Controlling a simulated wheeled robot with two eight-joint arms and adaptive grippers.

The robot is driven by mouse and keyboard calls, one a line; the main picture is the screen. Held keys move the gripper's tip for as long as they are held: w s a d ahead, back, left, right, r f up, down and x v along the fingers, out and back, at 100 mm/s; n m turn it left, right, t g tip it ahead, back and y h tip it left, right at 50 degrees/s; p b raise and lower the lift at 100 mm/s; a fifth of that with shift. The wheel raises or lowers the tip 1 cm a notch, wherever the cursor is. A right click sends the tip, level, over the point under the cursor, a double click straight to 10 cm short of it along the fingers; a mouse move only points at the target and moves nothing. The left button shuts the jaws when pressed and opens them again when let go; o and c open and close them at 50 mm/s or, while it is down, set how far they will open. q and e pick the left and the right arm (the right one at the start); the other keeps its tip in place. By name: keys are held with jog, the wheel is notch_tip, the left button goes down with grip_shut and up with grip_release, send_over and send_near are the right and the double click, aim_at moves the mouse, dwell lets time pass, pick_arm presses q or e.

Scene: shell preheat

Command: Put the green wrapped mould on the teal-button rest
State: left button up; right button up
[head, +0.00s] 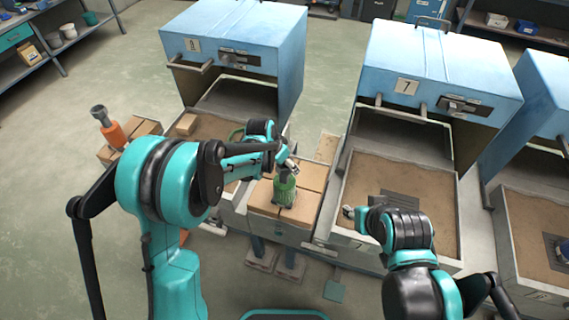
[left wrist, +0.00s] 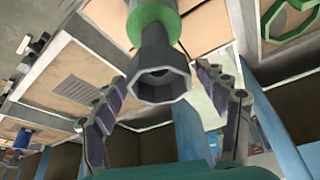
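The green wrapped mould (head: 285,192) stands upright on a brick-topped stand (head: 312,205) between two blue furnaces. My left gripper (head: 287,165) is at its upper end. In the left wrist view the mould's dark hexagonal end (left wrist: 158,75) and green band lie between the two spread fingers of the left gripper (left wrist: 165,95), with gaps on both sides. My right gripper (head: 349,212) is over the front left of the sand tray of furnace 7; its fingers are too small to read. A teal plate (head: 334,291) sits low in front of the stand; I cannot tell which rest it belongs to.
Blue furnaces 8 (head: 235,50) and 7 (head: 435,75) stand behind, with sand trays in front. A green ring (head: 237,133) is at the left tray. An orange mould (head: 110,127) stands on bricks at far left. Another furnace (head: 550,95) is at right.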

pick_arm(q)
jog(key=shift+r, duration=0.1)
jog(key=shift+r, duration=0.25)
jog(key=p+v, duration=0.2)
jog(key=v, duration=1)
jog(key=shift+p, duration=0.35)
jog(key=s+a+r+n+t+y, duration=0.1)
jog(key=s+a+r+n, duration=0.1)
jog(key=s+a+n, duration=0.2)
jog(key=s+a+r+n+t+y, duration=0.2)
jog(key=s+a, duration=0.8)
jog(key=s, duration=0.8)
jog(key=shift+r+n+t, duration=0.3)
jog(key=shift+r+n, duration=0.55)
jog(key=shift+n, duration=0.15)
notch_tip(320, 180, down, 10)
jog(key=b, duration=1)
jog(key=shift+f, duration=0.2)
